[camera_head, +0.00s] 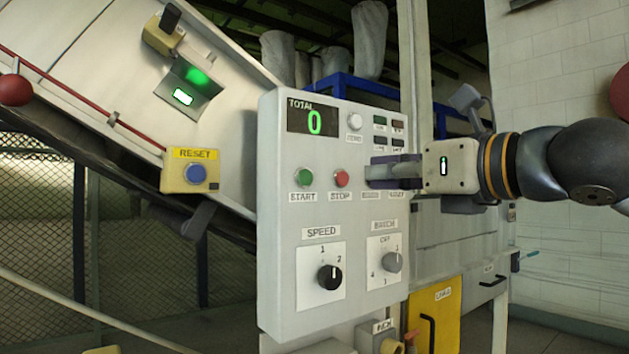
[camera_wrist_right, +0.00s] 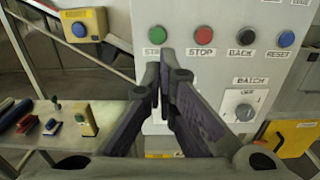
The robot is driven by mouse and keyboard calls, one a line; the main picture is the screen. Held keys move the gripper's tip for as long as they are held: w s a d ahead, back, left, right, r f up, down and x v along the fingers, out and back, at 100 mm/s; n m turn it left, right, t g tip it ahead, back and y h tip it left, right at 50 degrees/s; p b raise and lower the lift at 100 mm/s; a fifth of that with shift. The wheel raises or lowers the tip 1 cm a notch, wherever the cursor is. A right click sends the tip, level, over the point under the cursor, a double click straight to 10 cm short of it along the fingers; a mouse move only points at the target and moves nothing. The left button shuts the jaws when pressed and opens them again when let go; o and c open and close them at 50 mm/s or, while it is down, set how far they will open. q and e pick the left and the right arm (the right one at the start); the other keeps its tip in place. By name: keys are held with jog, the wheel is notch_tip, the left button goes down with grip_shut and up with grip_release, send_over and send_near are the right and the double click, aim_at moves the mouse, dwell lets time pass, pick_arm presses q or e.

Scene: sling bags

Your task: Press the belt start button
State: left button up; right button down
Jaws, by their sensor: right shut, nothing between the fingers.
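The green start button (camera_head: 304,178) sits on the grey control panel (camera_head: 277,250), left of the red stop button (camera_head: 341,178). In the right wrist view the green button (camera_wrist_right: 157,34) shows above my fingertips, whose tips partly cover its START label. My right gripper (camera_head: 372,172) is shut and empty, reaching in from the right, and hides the buttons right of STOP in the head view. In the wrist view its fingertips (camera_wrist_right: 163,66) lie just below and between the green and red buttons. I cannot tell how far the tips are from the panel. My left gripper is not in view.
The wrist view also shows a black button (camera_wrist_right: 246,36) and a blue one (camera_wrist_right: 286,38) on the panel. Speed (camera_head: 329,277) and batch (camera_head: 392,262) knobs sit lower. A yellow reset box (camera_head: 184,180) is on the sloping conveyor at left. The panel's display (camera_head: 314,121) reads 0.

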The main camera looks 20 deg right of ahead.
jog(key=b, duration=0.2)
send_near(309, 177)
jog(key=x, duration=0.5)
jog(key=shift+w+a+f+b, duration=0.1)
jog(key=shift+w+a+b, duration=0.05)
jog(key=shift+w+b, duration=0.15)
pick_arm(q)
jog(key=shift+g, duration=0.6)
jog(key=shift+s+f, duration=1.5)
pick_arm(e)
jog(key=shift+w+a, duration=0.25)
jog(key=shift+w, duration=0.35)
